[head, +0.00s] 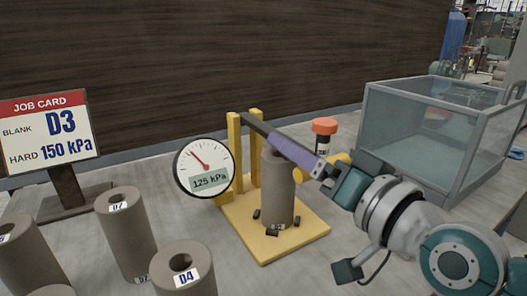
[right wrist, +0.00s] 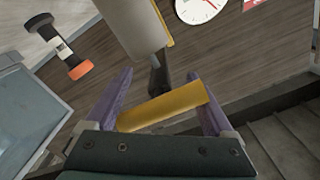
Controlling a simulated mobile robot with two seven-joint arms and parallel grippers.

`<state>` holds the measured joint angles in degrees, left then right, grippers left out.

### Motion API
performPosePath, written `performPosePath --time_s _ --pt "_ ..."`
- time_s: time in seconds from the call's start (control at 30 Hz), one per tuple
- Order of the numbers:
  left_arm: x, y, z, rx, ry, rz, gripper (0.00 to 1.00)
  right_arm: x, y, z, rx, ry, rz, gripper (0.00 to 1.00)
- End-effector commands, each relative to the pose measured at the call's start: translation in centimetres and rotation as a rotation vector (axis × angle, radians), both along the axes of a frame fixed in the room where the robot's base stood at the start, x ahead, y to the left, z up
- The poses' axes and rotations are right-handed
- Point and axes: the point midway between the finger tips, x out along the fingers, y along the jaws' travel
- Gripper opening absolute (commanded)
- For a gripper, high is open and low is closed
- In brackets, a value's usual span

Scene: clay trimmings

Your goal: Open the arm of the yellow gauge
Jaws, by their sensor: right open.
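The yellow gauge (head: 285,246) has a flat base, two posts and a round dial (head: 205,168) reading 125 kPa. Its dark arm (head: 256,124) slopes down rightward from the posts over a grey clay cylinder (head: 277,195) standing on the base. The arm's yellow handle (head: 300,175) is partly hidden by my right gripper (head: 290,148). In the right wrist view the handle (right wrist: 165,105) lies crosswise between the purple fingers of my right gripper (right wrist: 158,76), which is open. The dark arm (right wrist: 160,75) shows beyond it. My left gripper is out of view.
Small dark pieces lie around the cylinder's foot. Several clay cylinders (head: 126,235) stand at left before a job card (head: 47,130) reading D3, 150 kPa. An orange-capped bottle (head: 324,128) stands behind the handle. A clear-walled bin (head: 410,140) is at right.

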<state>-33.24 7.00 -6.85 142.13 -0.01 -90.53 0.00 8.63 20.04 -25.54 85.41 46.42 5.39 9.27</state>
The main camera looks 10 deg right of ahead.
Motion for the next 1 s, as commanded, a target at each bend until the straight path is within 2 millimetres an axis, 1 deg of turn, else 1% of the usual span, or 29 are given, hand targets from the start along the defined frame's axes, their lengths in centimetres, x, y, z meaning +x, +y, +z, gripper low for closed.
performPosePath --time_s 0.1,0.3,1.0 --pt "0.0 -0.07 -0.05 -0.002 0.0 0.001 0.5 0.31 0.13 0.0 -0.001 0.0 0.001 0.88" --pt "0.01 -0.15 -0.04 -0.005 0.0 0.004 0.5 0.27 0.12 0.0 0.0 0.001 0.001 0.87" --pt "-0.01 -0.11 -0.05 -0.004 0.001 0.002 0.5 0.25 0.1 0.01 -0.006 -0.002 0.0 0.08"
